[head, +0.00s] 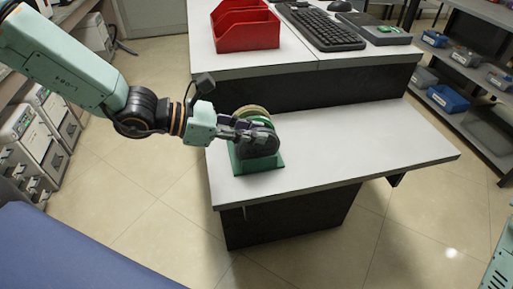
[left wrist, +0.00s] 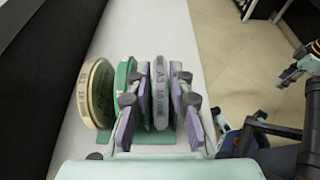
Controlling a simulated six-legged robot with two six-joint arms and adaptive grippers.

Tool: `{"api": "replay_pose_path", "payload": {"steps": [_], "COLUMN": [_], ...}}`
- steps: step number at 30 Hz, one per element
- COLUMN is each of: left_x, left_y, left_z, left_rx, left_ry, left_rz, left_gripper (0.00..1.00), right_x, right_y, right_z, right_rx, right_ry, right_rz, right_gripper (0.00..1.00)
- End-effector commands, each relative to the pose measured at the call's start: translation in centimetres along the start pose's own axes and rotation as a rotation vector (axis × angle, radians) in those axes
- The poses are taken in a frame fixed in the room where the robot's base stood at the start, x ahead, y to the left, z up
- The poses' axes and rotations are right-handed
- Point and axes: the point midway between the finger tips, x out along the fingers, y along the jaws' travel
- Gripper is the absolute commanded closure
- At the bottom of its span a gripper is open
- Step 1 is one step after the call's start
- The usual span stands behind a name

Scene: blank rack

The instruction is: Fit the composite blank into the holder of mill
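A green rack (head: 264,165) on the white bench holds round disc blanks on edge. A beige disc (left wrist: 97,92), a green disc (left wrist: 124,82) and a grey disc (left wrist: 160,92) marked like "A3" stand side by side in the left wrist view. I cannot tell which is the composite one. My left gripper (head: 256,132) is at the rack, its purple-padded fingers (left wrist: 162,90) on either side of the grey disc. The pads look close against its faces, but contact is unclear. No mill or holder is recognisable.
The white bench (head: 365,140) is clear right of the rack. A red bin (head: 247,30) and a keyboard (head: 320,27) stand on the higher surface behind. Shelves with blue bins (head: 448,98) are at the right. A blue surface (head: 70,250) lies at lower left.

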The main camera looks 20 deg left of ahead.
Motion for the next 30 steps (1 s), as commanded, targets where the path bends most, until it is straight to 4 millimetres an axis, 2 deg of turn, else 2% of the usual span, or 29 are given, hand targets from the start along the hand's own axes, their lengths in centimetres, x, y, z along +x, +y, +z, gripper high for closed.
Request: {"api": "replay_pose_path", "payload": {"steps": [18,29,30], "left_x": [4.6,5.0,5.0], "left_y": [0.1,0.1,0.1], "left_z": [0.1,0.2,0.2], "left_rx": [0.002,0.000,0.000], "left_ry": [0.002,0.000,0.000], "left_rz": [-0.001,0.001,0.001], "left_gripper": [0.79,0.79,0.82], "right_x": [2.1,2.2,2.2], "right_y": [0.0,0.0,0.0], "right_z": [0.0,0.0,0.0], "right_rx": [0.000,0.000,0.000], "right_ry": [0.000,0.000,0.000], "right_rz": [0.000,0.000,0.000], "right_gripper": [0.60,0.60,0.60]}}
